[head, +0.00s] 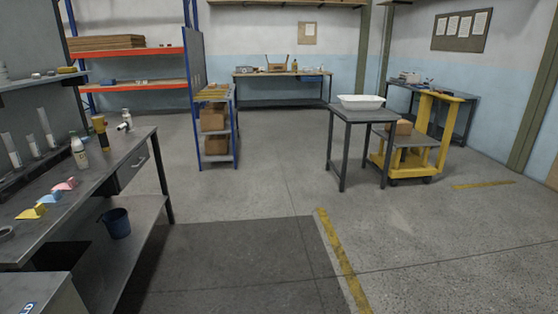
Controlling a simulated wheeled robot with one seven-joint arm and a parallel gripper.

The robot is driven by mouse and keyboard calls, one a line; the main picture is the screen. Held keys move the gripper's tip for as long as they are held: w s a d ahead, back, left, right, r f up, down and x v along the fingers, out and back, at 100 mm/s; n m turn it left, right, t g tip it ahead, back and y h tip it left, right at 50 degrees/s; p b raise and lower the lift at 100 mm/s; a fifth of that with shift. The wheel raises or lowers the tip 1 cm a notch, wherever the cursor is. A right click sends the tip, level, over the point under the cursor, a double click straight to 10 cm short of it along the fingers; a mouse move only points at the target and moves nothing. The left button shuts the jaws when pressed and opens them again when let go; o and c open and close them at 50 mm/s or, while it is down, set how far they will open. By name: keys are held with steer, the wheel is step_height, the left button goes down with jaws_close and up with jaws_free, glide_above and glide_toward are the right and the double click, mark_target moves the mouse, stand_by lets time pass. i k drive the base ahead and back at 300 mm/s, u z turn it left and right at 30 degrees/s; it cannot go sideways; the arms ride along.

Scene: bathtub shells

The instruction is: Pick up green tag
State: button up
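No green tag can be made out in the head view. Small coloured pieces lie on the dark workbench (98,178) at the left: a yellow piece (30,212), a blue piece (49,198) and a pink piece (65,184). They lie in a slanting row near the front edge and are too small to tell exactly what they are. My gripper is not in view.
A white bottle (79,157) and a yellow-and-dark tool (101,132) stand on the workbench. A blue bucket (117,224) sits on its lower shelf. A white tub (361,101) rests on a grey table (352,115) beside a yellow cart (437,130). The middle floor is clear.

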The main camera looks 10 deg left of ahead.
mark_target(90, 131)
steer(key=u, duration=0.1)
steer(key=i, duration=2.35)
steer(key=u, duration=0.65)
steer(key=i, duration=1.1)
steer(key=u, duration=1)
steer(key=i, duration=1.2)
steer(key=u, duration=0.75)
steer(key=i, duration=0.35)
steer(key=u, duration=0.1)
